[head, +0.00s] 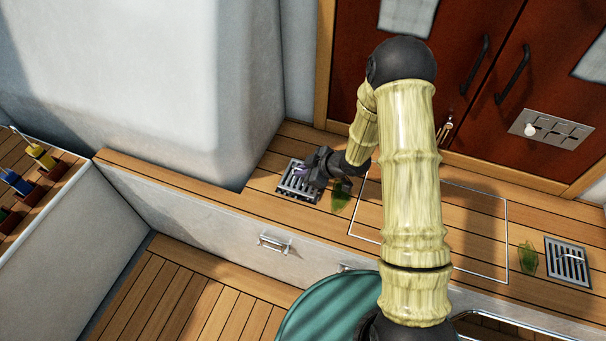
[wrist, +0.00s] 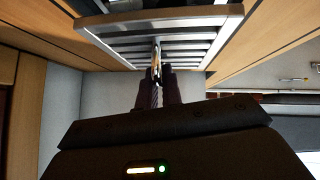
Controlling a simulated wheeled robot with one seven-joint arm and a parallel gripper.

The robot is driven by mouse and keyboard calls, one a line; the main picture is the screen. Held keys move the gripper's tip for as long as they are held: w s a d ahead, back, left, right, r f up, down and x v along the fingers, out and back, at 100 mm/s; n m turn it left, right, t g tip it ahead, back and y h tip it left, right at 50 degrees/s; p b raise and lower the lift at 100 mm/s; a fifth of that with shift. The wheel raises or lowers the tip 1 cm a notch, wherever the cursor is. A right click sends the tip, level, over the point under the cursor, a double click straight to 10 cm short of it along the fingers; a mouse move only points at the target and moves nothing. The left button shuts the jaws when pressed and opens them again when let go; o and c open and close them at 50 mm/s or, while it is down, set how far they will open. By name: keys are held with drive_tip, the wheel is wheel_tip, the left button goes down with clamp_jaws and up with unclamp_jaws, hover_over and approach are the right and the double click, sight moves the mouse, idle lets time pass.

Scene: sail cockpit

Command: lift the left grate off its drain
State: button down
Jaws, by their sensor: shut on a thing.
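The left grate (head: 298,186) is a grey metal slatted square on the wooden deck, below the white wall. My gripper (head: 316,168) is at its right side and hides part of it. In the wrist view the grate's slats and thick metal rim (wrist: 205,25) fill the top. My gripper's dark fingers (wrist: 155,84) are shut on a thin upright piece at the middle of the slats. A dark opening shows past the rim. I cannot tell how large the gap between grate and drain is.
A green leaf-like piece (head: 341,196) lies just right of the left grate; another (head: 528,258) lies beside the right grate (head: 568,262). A hatch outline (head: 480,195) lies between. Red-brown doors (head: 500,60) stand behind. A green round top (head: 325,310) is in front.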

wheel_tip(320, 180, up, 8)
drive_tip(key=shift+f+p, duration=0.2)
drive_tip(key=shift+p, duration=0.75)
